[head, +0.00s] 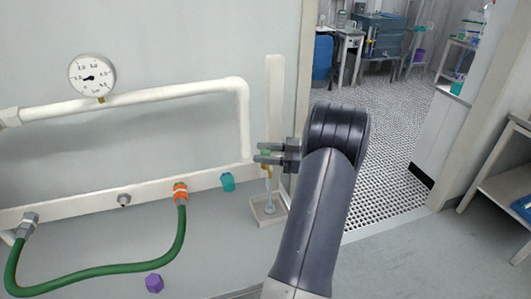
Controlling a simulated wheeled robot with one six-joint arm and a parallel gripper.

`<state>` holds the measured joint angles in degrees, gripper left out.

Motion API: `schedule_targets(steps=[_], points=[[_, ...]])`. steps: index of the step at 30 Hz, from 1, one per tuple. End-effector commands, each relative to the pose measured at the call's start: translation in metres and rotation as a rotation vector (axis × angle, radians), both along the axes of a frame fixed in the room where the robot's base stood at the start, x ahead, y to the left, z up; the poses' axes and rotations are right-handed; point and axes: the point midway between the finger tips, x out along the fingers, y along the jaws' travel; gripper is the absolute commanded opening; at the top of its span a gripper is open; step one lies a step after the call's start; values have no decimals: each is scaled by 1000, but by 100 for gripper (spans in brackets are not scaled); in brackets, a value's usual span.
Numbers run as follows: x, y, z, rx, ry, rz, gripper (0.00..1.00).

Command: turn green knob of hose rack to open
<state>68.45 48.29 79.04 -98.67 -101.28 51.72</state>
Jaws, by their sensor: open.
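The hose rack is a white rail (90,199) along the wall with a green hose (100,270) looped between a grey fitting (27,222) and an orange fitting (180,191). A small green knob (266,152) shows at the rack's right end, above a brass-coloured tap (268,172). My gripper (261,153) points left and is open, with one finger above the green knob and one below it in the picture. The fingers and the arm hide part of the knob. I cannot tell whether they touch it.
A teal knob-like piece (228,182) is on the rail just left of my gripper. A small tray (268,212) sits below the tap. A round gauge (92,76) stands on the white pipe (170,96). A purple piece (154,284) lies lower left. A doorway opens behind my arm.

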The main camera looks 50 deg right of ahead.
Motion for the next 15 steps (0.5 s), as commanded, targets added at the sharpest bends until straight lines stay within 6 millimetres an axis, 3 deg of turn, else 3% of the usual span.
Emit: schedule_targets(steps=[7, 15], points=[[-9, -7, -2, 0, 1, -3, 46], [-52, -38, -3, -1, -1, -4, 46]])
